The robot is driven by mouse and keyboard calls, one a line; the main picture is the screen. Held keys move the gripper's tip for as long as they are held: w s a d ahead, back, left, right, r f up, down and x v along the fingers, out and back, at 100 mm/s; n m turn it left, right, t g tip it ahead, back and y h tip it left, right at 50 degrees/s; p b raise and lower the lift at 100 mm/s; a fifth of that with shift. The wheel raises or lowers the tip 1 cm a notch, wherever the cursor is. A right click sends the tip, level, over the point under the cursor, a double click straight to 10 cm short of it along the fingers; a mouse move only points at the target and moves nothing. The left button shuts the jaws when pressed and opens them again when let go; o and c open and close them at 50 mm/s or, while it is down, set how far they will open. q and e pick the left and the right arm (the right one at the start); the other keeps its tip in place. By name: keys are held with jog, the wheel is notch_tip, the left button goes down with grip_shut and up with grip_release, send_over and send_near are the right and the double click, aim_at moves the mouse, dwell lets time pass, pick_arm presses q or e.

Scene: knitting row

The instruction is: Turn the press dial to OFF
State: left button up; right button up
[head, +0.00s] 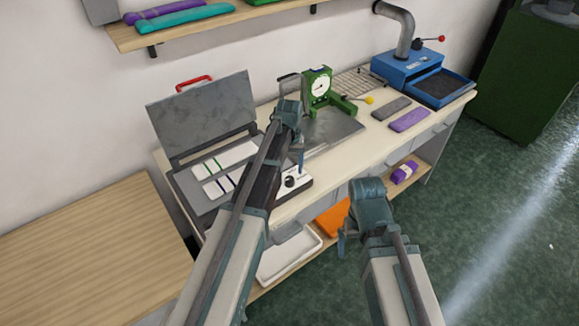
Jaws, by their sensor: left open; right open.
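The press (203,108) stands open at the left of the bench, its grey lid raised with a red handle on top. White strips with green and dark stripes lie on its lower plate (180,186). The black press dial (290,181) is on a small white control box (303,186) at the press's front right corner; its marks are too small to read. My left gripper (298,160) is open, just above and behind the dial, apart from it as far as I can tell. My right gripper (343,244) is open and empty in front of the bench.
A green dial gauge stand (318,88) with a yellow-knobbed lever is behind my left gripper. A blue machine (408,68) and grey and purple pieces (410,120) are to the right. A white tray (288,255) sits below. A bare wooden table (90,245) is at left.

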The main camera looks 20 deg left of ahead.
aim_at(289, 178)
pick_arm(q)
notch_tip(289, 178, up, 9)
jog(key=p, duration=0.7)
jog(key=shift+p, duration=0.35)
jog(key=shift+f, duration=0.15)
notch_tip(289, 178, down, 13)
jog(key=b, duration=1.3)
jog(key=shift+f, duration=0.15)
